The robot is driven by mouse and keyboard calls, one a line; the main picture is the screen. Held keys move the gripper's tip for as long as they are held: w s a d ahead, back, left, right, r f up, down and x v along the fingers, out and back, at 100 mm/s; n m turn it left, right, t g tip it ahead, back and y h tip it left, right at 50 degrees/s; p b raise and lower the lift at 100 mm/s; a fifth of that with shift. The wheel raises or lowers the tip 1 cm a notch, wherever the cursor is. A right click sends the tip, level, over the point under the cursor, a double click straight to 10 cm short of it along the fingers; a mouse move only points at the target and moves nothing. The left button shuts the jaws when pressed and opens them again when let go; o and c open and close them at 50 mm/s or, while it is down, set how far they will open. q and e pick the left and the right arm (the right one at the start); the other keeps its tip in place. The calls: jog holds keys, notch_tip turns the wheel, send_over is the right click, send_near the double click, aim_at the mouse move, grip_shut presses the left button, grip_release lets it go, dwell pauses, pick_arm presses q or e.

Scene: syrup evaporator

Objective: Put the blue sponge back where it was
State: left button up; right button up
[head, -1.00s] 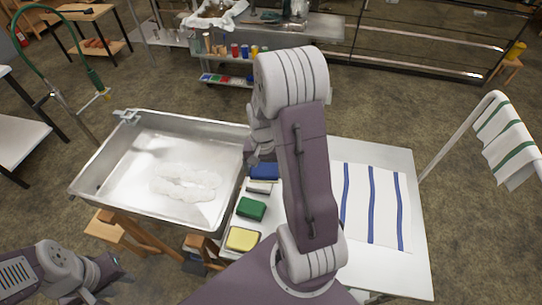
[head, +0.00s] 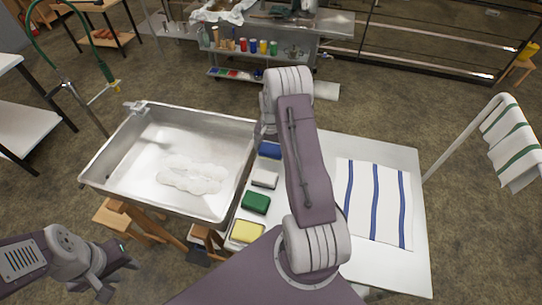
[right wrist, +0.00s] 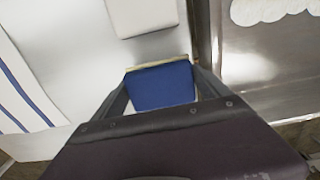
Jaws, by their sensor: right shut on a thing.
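The blue sponge (head: 270,150) is at the far end of a row of sponges, by the basin's right edge on the white table. It also shows in the right wrist view (right wrist: 162,86), between the two fingers of my right gripper (right wrist: 163,92), which is shut on it. A pale yellowish edge shows along its far side. I cannot tell whether it touches the table. In the head view my right arm hides most of that gripper. My left gripper (head: 118,276) is open and empty at the lower left, away from the sponges.
Nearer in the row lie a white sponge (head: 265,180), a green sponge (head: 256,203) and a yellow sponge (head: 246,231). The metal basin (head: 110,165) with white foam is left of them. A blue-striped cloth (head: 361,210) lies on the table's right side.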

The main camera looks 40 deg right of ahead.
aim_at(271, 155)
notch_tip(271, 155, down, 4)
jog(key=shift+a+r+p, duration=0.1)
jog(key=shift+p, duration=0.25)
jog(key=shift+f, duration=0.25)
jog(key=o, duration=1.1)
jog(key=shift+r, duration=0.65)
notch_tip(271, 155, up, 11)
jog(key=shift+b, duration=0.65)
jog(key=shift+a+r, duration=0.25)
jog(key=shift+a, duration=0.1)
jog(key=s+a+r+n, duration=0.1)
jog(key=s+a+n, duration=0.2)
jog(key=s+a, duration=0.2)
jog(key=s+a+r+n, duration=0.2)
jog(key=s+a+n, duration=0.1)
jog(key=s+a, duration=0.2)
jog(key=s+a+r+n+t, duration=0.1)
jog(key=s+a+n, duration=0.3)
jog(key=a, duration=0.5)
jog(key=shift+s+a+r, duration=0.1)
jog(key=shift+s+r, duration=0.1)
jog(key=shift+s, duration=0.9)
